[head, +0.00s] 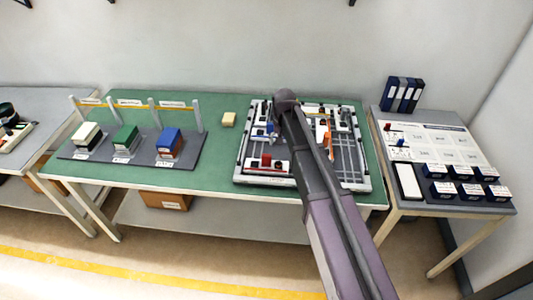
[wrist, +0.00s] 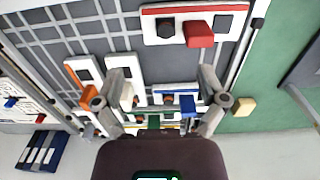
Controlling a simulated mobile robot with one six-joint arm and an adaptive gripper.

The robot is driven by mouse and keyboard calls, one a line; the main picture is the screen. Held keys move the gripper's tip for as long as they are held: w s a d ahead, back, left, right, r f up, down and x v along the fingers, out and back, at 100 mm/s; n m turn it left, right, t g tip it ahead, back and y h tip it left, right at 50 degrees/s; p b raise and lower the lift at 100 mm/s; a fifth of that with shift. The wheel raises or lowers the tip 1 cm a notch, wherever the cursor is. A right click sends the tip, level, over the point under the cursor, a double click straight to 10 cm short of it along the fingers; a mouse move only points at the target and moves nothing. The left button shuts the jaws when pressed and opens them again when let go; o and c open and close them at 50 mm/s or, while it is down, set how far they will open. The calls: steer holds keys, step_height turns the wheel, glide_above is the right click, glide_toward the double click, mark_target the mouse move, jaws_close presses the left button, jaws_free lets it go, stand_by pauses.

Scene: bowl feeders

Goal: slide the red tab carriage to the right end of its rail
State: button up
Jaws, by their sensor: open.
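My gripper (wrist: 160,84) is open, with nothing clearly held between the fingers. In the head view my arm hides the gripper's fingers and part of the board's front, right of the carriage.
Other white blocks with orange (head: 327,140) and blue (head: 270,128) parts sit on the board. A yellow block (head: 228,119) lies on the green table. A rack with white, green and blue blocks (head: 169,143) stands left. A side table (head: 420,205) with dark boxes stands right.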

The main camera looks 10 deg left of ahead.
steer(key=r+p, duration=0.1)
steer(key=r, duration=0.1)
glide_above(266, 155)
steer(key=shift+f, duration=0.15)
steer(key=shift+d+f, duration=0.1)
steer(key=shift+f, duration=0.05)
step_height(266, 155, down, 14)
steer(key=b, duration=1.4)
steer(key=shift+r, duration=0.25)
jaws_close()
steer(key=shift+s, duration=0.1)
stand_by(0.4)
